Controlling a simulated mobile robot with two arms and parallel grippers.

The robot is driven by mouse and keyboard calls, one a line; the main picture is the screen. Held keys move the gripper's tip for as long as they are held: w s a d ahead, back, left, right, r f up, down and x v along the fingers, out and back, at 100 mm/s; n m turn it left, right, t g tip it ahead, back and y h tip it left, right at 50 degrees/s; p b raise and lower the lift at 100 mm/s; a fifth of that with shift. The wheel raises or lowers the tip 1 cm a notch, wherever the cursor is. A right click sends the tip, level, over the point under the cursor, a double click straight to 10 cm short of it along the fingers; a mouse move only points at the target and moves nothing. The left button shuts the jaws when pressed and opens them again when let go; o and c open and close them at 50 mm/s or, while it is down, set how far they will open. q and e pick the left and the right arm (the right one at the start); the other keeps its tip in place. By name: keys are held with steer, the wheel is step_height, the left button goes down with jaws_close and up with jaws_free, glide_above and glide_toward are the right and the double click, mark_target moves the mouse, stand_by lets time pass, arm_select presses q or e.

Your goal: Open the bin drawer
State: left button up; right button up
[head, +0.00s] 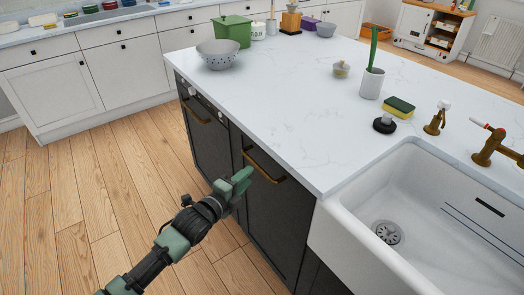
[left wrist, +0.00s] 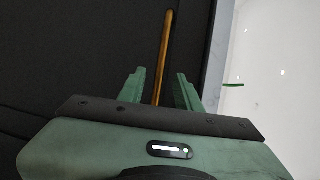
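The bin drawer appears to be the black cabinet front (head: 279,215) under the island's white counter. Its long brass handle (head: 264,166) runs along the top of this front. My left gripper (head: 243,177) is open, close to the handle. In the left wrist view the brass handle (left wrist: 165,45) runs lengthwise between the two green fingers of my left gripper (left wrist: 160,82), with a gap on each side. I cannot tell how deep the bar lies between them. The front looks closed. My right gripper is not in view.
Another black front with a brass handle (head: 195,112) is to the left. The white sink (head: 430,215) is at the right. The counter (head: 300,95) overhangs the handle and holds a colander (head: 219,54) and a cup (head: 371,83). The wooden floor (head: 95,200) before the cabinets is clear.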

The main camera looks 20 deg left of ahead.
mark_target(258, 165)
arm_select(q)
steer(key=x, duration=0.7)
steer(key=shift+w+d, duration=0.1)
steer(key=shift+w, duration=0.2)
jaws_close()
stand_by(1.1)
